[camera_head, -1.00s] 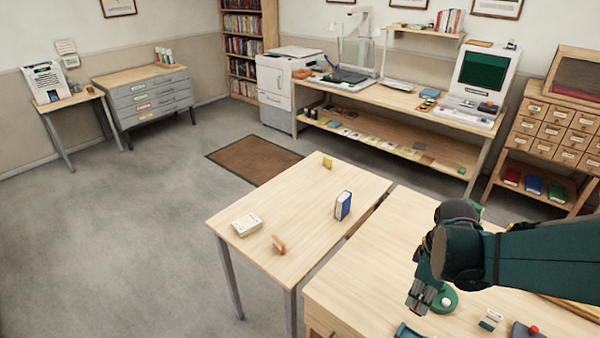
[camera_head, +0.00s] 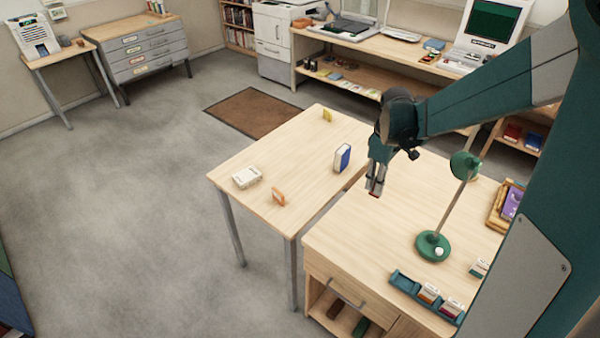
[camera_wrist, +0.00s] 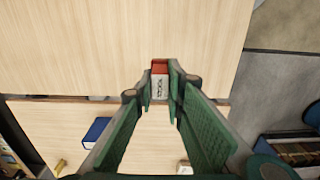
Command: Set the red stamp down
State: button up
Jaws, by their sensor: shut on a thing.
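The red stamp (camera_wrist: 159,68), a small block with a red top and a white lettered side, is between my fingertips in the wrist view. My gripper (camera_wrist: 160,88) is shut on it. In the head view my gripper (camera_head: 375,188) points down and is above the far-left part of the right-hand desk (camera_head: 350,235), near the gap between the two tables. Only a sliver of the red stamp (camera_head: 374,195) shows there, below the fingertips. It appears held clear of the desk top.
A green desk lamp (camera_head: 432,246) stands on the desk. A teal tray (camera_head: 405,284) holding small boxes sits at its front. The left table (camera_head: 285,160) carries a blue book (camera_head: 342,157), a white box (camera_head: 246,177), an orange object (camera_head: 278,197) and a yellow object (camera_head: 327,115). The desk's left part is clear.

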jog(key=w+a+f, duration=0.2)
jog(key=w+a, duration=0.9)
jog(key=w, duration=0.3)
jog(key=w+a+f+p, duration=0.1)
jog(key=w+a+f, duration=0.1)
jog(key=w+a, duration=1)
jog(key=shift+w+f, duration=0.15)
jog(key=shift+w, duration=1.05)
jog(key=shift+f, duration=0.1)
jog(key=shift+f, duration=3.05)
jog(key=shift+f, duration=0.1)
jog(key=shift+f+b, duration=0.35)
jog(key=shift+f, duration=1.4)
jog(key=shift+f, duration=0.15)
